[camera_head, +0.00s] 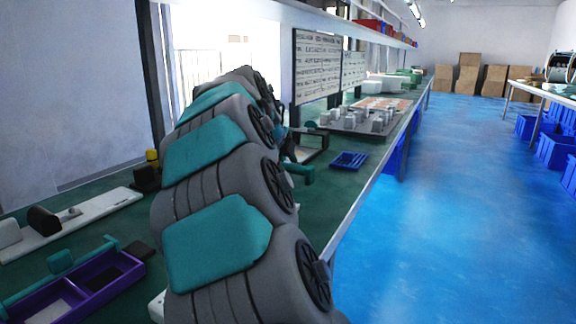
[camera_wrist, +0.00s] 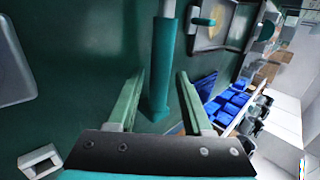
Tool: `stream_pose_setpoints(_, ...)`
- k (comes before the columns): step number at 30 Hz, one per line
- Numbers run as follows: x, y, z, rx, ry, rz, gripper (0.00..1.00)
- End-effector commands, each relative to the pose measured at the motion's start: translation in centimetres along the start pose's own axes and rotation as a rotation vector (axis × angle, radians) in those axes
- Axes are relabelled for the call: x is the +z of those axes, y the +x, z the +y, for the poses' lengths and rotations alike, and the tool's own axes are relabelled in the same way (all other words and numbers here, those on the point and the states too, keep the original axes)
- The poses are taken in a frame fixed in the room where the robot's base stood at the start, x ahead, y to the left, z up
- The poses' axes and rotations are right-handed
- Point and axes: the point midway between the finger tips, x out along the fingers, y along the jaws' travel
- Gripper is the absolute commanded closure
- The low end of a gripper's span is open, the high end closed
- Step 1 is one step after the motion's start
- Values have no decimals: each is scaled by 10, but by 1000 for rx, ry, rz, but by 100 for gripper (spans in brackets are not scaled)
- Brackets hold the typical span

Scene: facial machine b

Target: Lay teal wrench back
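My gripper (camera_wrist: 160,78) is open in the wrist view, its two green fingers apart. A teal rod-like handle (camera_wrist: 163,62) with a thinner grey shaft above it shows between the fingers, with a gap on each side. It may be the teal wrench; its head is not clear, and I cannot tell how far beyond the fingertips it is. In the head view my arm hides most of the gripper area. A small teal piece (camera_head: 301,173) shows just right of the arm, and I cannot tell what it is.
The green bench (camera_head: 130,219) runs along the wall. A blue tray (camera_head: 347,161) lies near its front edge. A purple tray (camera_head: 100,284) and a white base (camera_head: 90,215) lie at left. A dark platform with white blocks (camera_head: 360,120) stands farther back. The blue floor is clear.

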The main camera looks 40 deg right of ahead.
Motion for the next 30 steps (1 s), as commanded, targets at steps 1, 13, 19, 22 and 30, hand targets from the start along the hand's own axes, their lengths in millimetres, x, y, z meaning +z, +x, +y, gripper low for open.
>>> stream_pose_setpoints(1,0,0,0,0,0,0,43)
stream_pose_setpoints(13,0,-3,0,1,0,0,35)
stream_pose_setpoints(19,0,-24,0,-2,0,-2,35)
stream_pose_setpoints(22,0,-40,0,-1,0,-1,35)
stream_pose_setpoints(30,0,-77,0,-2,0,-1,35)
